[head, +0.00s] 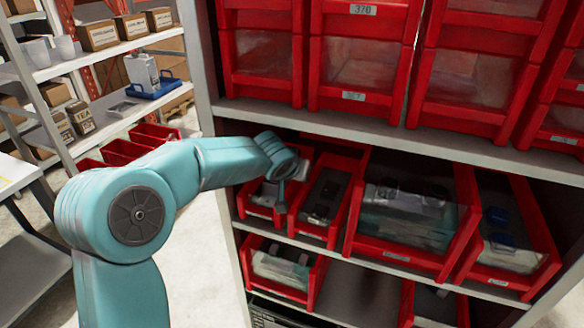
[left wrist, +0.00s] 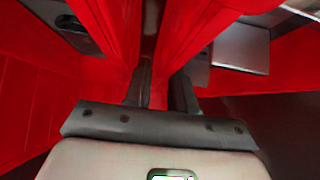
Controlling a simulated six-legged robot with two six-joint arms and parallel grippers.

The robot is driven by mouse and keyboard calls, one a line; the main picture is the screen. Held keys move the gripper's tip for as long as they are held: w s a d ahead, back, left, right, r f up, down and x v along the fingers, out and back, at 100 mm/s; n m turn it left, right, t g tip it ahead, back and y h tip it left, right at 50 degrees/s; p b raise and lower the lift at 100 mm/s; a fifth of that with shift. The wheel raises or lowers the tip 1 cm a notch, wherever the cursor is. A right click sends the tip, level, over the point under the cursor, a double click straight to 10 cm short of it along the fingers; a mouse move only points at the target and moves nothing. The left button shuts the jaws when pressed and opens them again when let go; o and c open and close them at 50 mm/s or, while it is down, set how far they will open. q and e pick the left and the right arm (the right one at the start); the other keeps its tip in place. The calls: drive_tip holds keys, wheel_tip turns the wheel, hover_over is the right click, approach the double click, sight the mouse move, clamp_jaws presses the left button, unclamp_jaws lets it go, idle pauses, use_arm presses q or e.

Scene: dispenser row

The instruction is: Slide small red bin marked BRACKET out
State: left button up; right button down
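Small open red bins stand on the middle shelf in the head view: a leftmost one (head: 259,211) and a narrow one beside it (head: 309,231). Their front labels are too small to read, so I cannot tell which is marked BRACKET. My left gripper (head: 280,193) is at the leftmost bin, partly hidden by my wrist. In the left wrist view my left gripper (left wrist: 162,88) has its two dark fingers a little apart, with red between them and red bin walls on both sides. I cannot tell whether they press on a wall. My right gripper is not in view.
Wider red bins (head: 395,258) (head: 500,280) stand to the right on the same shelf. Another red bin (head: 280,284) is on the shelf below. Large red drawers (head: 355,97) fill the shelf above. A rack with boxes (head: 97,36) stands at left; the floor (head: 200,265) before it is clear.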

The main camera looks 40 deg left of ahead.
use_arm(q)
drive_tip(key=shift+w+a+f, duration=0.1)
drive_tip(key=shift+w+f, duration=0.25)
drive_tip(key=shift+f, duration=0.05)
clamp_jaws()
